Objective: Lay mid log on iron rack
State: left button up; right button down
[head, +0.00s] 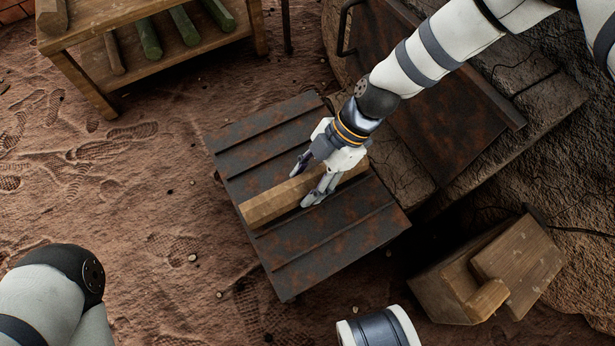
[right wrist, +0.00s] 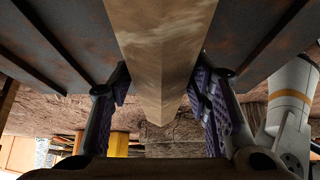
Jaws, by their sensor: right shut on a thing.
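The mid log (head: 268,206) is a pale brown, faceted piece of wood. My right gripper (head: 304,186) is shut on it from above, one finger on each side. The log lies over the rusty iron rack (head: 325,250), roughly in line with the rack's raised ridges. I cannot tell whether it touches the surface or hovers just above. In the right wrist view the log (right wrist: 162,55) runs between both fingers, with the dark ridged rack (right wrist: 75,40) behind it. My left gripper is not visible; only part of my left arm shows at the lower left.
A wooden shelf table (head: 85,85) at the top left holds several green and brown logs (head: 148,38). A rusty metal plate (head: 435,105) leans on the cracked mud kiln behind the rack. A wooden box (head: 485,275) stands at the lower right. Bare ground lies left of the rack.

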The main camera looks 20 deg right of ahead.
jog(key=shift+s+d+f+b, duration=0.15)
jog(key=shift+f+b, duration=0.55)
jog(key=shift+f, duration=0.55)
dwell(0.4)
jog(key=c, duration=0.6)
grip_release()
jog(key=shift+c, duration=0.2)
jog(key=o, duration=0.4)
jog(key=shift+w+f, duration=0.1)
jog(key=shift+w, duration=0.1)
jog(key=shift+c, duration=0.2)
